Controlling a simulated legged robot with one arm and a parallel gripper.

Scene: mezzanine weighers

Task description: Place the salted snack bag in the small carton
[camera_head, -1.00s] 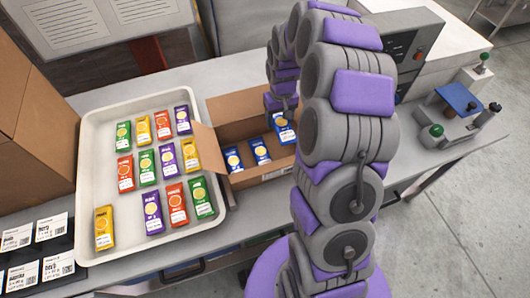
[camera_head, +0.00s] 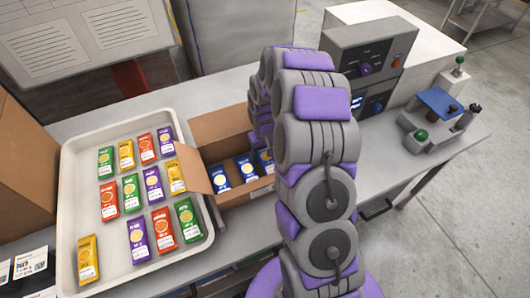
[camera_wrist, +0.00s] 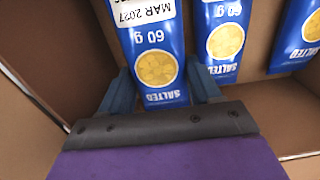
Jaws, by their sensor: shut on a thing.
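My gripper (camera_wrist: 163,90) is shut on a blue salted snack bag (camera_wrist: 153,45), with one dark finger on each side of it. The held bag is inside the small brown carton (camera_wrist: 285,125). In the wrist view two more blue salted bags, a nearer one (camera_wrist: 222,42) and a farther one (camera_wrist: 308,30), stand in the carton to its right. In the head view the held bag (camera_head: 265,160) shows at the right end of the row, partly behind my arm, which hides the gripper. I cannot tell whether the bag touches the carton floor.
A white tray (camera_head: 68,215) with several green, yellow, red and purple bags stands left of the carton. A carton flap (camera_head: 193,172) leans over its edge. A grey weigher box (camera_head: 372,62) and a blue-topped device (camera_head: 440,104) stand to the right.

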